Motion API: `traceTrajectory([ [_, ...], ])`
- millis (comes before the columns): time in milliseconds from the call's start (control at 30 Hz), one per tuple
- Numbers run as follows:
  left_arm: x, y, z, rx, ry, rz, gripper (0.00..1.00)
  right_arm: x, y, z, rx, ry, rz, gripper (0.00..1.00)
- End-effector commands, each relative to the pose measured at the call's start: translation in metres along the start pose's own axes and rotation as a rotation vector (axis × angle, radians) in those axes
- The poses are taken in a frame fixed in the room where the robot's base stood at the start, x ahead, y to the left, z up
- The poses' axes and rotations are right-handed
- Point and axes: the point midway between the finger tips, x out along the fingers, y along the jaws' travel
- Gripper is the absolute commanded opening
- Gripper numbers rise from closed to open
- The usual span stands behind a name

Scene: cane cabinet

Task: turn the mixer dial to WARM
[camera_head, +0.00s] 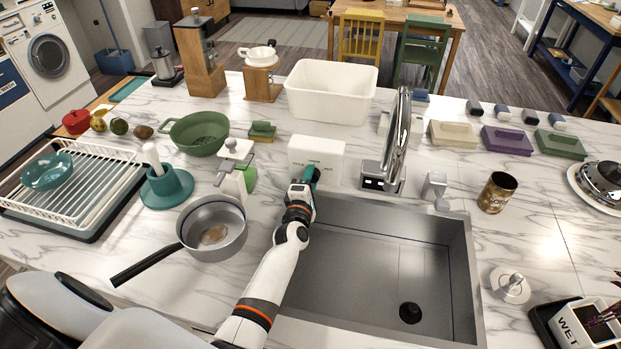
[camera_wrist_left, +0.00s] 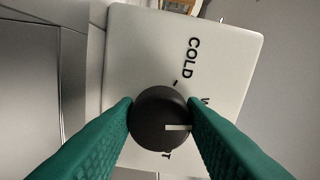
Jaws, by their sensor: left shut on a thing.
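The mixer box (camera_head: 318,152) is a white panel behind the sink in the head view. It fills the middle of the left wrist view (camera_wrist_left: 140,55), turned sideways. The dark round dial (camera_wrist_left: 150,108) has a white pointer line directed right in that view. COLD is readable, only a W of another label shows, and the end of HOT shows below the dial. The pointer aims towards the mostly hidden W label; exact alignment cannot be told. My left gripper (camera_head: 305,184) is shut on the dial, its green fingers on both sides. My right gripper is out of view.
The steel sink (camera_head: 440,250) lies right of my left arm, with a chrome faucet (camera_head: 398,145) behind it. A saucepan (camera_head: 213,228) and soap bottle (camera_head: 238,168) stand close on the left. A white tub (camera_head: 331,90) is behind the mixer.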

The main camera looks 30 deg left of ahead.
Motion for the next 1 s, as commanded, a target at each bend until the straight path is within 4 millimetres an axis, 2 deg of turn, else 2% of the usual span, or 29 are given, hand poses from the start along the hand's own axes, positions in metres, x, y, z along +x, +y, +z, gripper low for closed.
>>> traceTrajectory([
  [333, -0.0003, 0.0002, 0.0000, 0.150, 0.000, 0.001, 0.14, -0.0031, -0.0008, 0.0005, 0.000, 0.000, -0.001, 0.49],
  [900, -0.0003, 0.0006, 0.0000, 0.180, 0.000, 0.001, 0.14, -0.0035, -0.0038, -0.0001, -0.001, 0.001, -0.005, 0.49],
  [933, -0.0003, 0.0006, 0.0000, 0.180, 0.000, 0.002, 0.40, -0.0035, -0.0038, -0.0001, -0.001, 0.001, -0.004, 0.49],
  [1000, -0.0003, 0.0006, 0.0000, 0.179, 0.000, 0.001, 0.52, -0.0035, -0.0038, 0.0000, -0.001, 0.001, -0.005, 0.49],
])
